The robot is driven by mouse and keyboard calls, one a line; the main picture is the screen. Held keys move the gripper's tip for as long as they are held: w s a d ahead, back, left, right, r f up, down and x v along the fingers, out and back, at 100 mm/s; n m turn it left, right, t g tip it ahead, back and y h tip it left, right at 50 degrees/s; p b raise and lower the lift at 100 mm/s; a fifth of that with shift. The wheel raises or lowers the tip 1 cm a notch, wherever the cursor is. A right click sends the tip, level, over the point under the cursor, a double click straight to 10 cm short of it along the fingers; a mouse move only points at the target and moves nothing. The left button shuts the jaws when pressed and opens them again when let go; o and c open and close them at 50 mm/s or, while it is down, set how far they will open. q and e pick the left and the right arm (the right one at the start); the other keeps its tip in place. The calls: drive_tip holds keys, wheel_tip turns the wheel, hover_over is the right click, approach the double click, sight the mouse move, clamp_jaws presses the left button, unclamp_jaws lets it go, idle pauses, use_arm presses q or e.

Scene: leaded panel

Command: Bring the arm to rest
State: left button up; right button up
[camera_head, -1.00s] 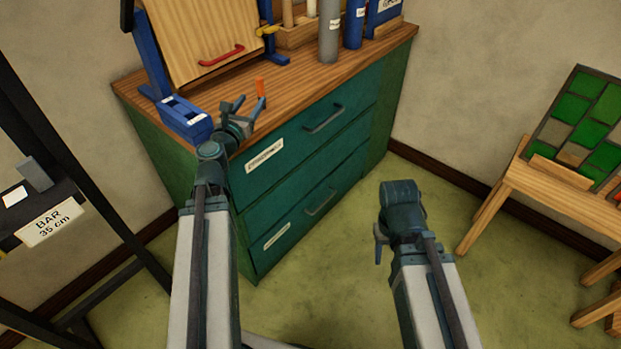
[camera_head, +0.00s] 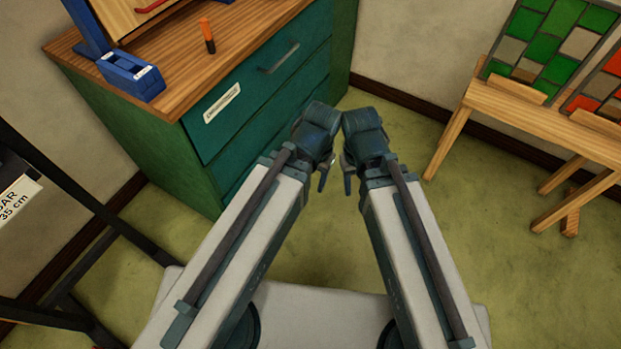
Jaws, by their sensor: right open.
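My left arm comes in from the lower left and my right arm from the lower right. Both are drawn back low in front of me, wrists side by side over the green floor. My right gripper (camera_head: 347,178) points down and away, mostly hidden behind its wrist; little more than a finger shows, and nothing is seen in it. My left gripper (camera_head: 325,177) is also mostly hidden behind its wrist, with a finger edge showing. Its jaw opening cannot be made out. Both are clear of the cabinet top.
A green drawer cabinet (camera_head: 265,110) with a wooden top stands ahead left. On it are an orange and black marker-like piece (camera_head: 207,36) and a blue block (camera_head: 131,78). A black rack (camera_head: 85,200) is at left. A wooden bench (camera_head: 540,120) with coloured panels is at right.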

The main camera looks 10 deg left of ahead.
drive_tip(key=shift+r, duration=0.1)
wheel_tip(320, 180, up, 17)
drive_tip(key=p, duration=1.7)
